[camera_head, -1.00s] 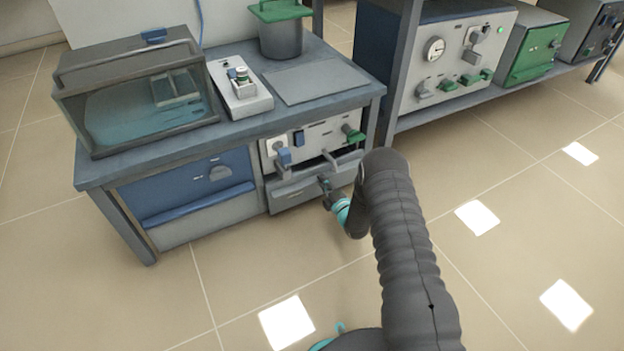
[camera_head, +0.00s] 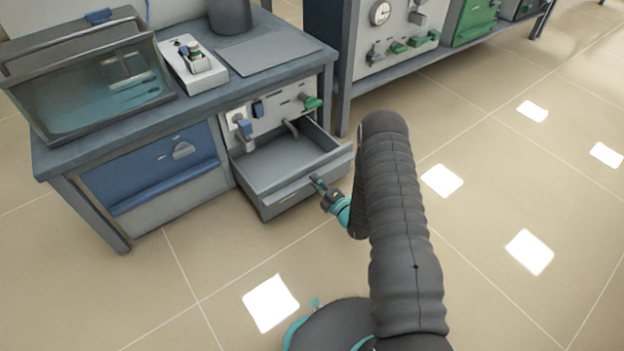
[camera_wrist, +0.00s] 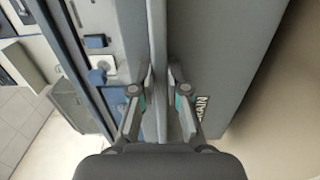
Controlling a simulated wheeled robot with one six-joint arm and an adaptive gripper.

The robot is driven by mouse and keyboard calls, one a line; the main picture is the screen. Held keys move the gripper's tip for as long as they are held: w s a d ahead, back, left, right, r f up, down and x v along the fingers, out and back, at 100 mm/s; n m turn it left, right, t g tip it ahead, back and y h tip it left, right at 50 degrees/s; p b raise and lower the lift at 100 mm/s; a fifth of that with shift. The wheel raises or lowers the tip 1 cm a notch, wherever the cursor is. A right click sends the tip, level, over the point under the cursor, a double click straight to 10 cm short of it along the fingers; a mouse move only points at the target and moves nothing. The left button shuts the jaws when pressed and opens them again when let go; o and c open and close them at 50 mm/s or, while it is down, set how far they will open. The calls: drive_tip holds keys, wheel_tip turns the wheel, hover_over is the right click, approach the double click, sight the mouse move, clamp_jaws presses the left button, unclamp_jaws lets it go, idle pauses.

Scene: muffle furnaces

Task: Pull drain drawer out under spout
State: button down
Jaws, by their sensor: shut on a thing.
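The grey drain drawer (camera_head: 292,163) is pulled well out of the bench front, and its empty tray shows from above. In the wrist view its front panel (camera_wrist: 230,50) carries a label of which "RAIN" is readable. My gripper (camera_head: 318,183) is at the drawer's front edge; in the wrist view my gripper (camera_wrist: 163,78) is shut on the drawer's grey front rim or handle bar, one finger on each side. The grey spout (camera_head: 291,128) sticks out from the panel above the back part of the open drawer.
The panel above the drawer has a blue valve knob (camera_head: 244,128) and a green knob (camera_head: 312,102). A blue cabinet front (camera_head: 150,168) is left of the drawer. A glass-sided tank (camera_head: 90,75) stands on the bench. The tiled floor before the drawer is clear.

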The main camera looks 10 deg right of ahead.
drive_tip(key=c, duration=1.2)
unclamp_jaws()
drive_tip(key=shift+o, duration=0.2)
drive_tip(key=v, duration=1.2)
